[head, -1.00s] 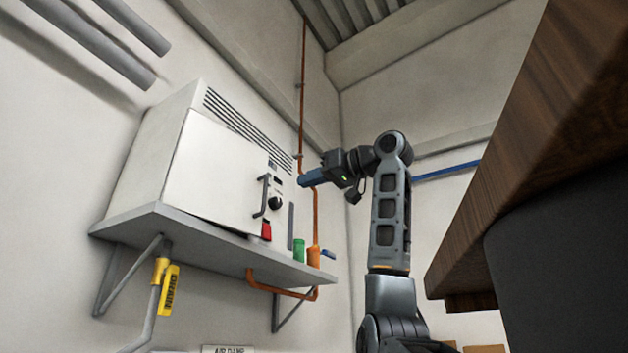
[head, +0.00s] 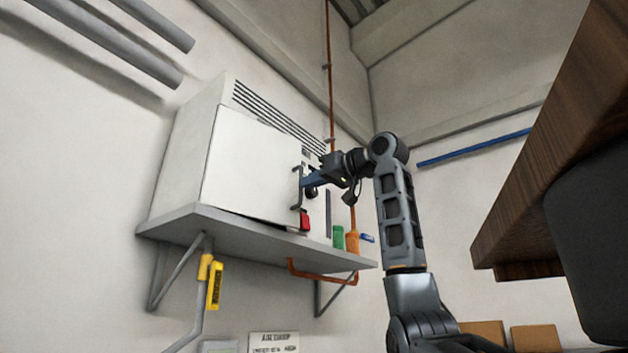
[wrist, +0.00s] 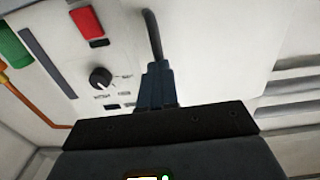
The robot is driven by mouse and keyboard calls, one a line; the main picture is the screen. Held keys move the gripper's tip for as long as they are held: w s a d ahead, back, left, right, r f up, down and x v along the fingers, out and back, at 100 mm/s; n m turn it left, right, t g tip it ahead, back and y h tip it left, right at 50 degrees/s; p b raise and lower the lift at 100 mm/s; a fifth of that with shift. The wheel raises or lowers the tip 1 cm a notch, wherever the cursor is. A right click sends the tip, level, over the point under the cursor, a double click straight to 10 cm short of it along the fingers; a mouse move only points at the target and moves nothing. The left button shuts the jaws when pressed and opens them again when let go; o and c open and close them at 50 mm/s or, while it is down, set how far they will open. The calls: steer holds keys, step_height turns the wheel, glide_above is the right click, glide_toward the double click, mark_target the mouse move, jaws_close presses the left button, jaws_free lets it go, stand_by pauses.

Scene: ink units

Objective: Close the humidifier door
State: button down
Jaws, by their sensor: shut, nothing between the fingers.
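The humidifier (head: 185,150) is a white cabinet on a wall shelf, with vent slots on top. Its flat white door (head: 250,165) has a dark bar handle (head: 297,188) at its right edge. A thin dark gap shows under the door's lower edge, so it looks slightly ajar. My gripper (head: 306,181) is shut and empty, with its blue fingers at the handle.
A control panel with a black knob (wrist: 100,77) and a red part (wrist: 87,22) is beside the door. Green (head: 338,237) and orange (head: 352,242) items stand at the right end of the shelf (head: 230,232). A wooden tabletop (head: 560,140) overhangs at right.

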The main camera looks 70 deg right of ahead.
mark_target(297, 190)
steer(key=w+d+y, duration=0.1)
steer(key=w, duration=0.1)
steer(key=w+d+n+y, duration=0.1)
steer(key=w+d, duration=0.1)
steer(key=shift+w+d, duration=0.15)
steer(key=shift+d, duration=0.1)
steer(key=shift+w+d+r, duration=0.1)
steer(key=shift+d, duration=0.05)
